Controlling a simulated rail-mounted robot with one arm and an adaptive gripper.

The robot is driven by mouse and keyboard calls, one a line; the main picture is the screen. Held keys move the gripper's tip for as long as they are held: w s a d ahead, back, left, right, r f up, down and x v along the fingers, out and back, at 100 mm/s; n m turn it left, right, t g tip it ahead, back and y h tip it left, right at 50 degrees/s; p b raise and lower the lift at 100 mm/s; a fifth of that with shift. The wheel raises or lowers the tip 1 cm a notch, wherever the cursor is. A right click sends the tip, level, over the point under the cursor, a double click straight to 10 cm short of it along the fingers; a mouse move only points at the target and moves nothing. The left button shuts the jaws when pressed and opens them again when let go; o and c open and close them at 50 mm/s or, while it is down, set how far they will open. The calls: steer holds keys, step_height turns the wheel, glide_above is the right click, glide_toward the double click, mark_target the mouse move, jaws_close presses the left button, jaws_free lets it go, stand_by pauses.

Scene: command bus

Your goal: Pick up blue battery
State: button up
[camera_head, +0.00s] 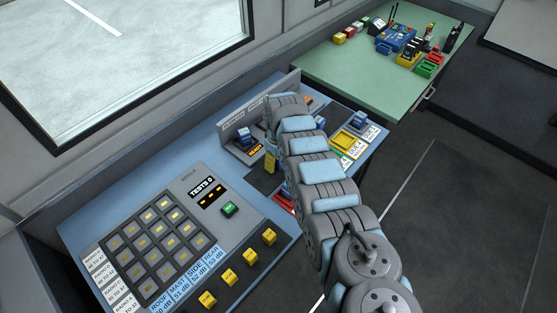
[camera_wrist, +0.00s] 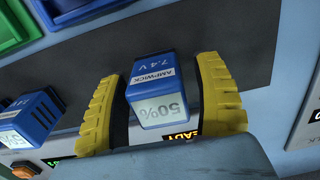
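In the wrist view a blue battery (camera_wrist: 157,92) with a white top label reading 50% and "AMPWICK 7.4 V" stands between the two yellow fingers of my gripper (camera_wrist: 160,105). The fingers are apart, with a visible gap on the battery's right side; I see no firm contact. A second blue battery (camera_wrist: 30,120) stands at the left, outside the fingers. Part of another blue block (camera_wrist: 80,8) shows at the top edge. In the head view my arm hides most of the gripper; a yellow finger (camera_head: 270,162) shows beside it. Blue batteries stand at the desk's back (camera_head: 246,135) and right (camera_head: 361,118).
A lit display (camera_wrist: 185,137) lies behind the held-around battery. In the head view a keypad panel (camera_head: 160,232) with yellow knobs fills the desk's front left. A green table (camera_head: 335,75) with tools and coloured blocks stands at the back.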

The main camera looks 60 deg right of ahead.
jaws_close()
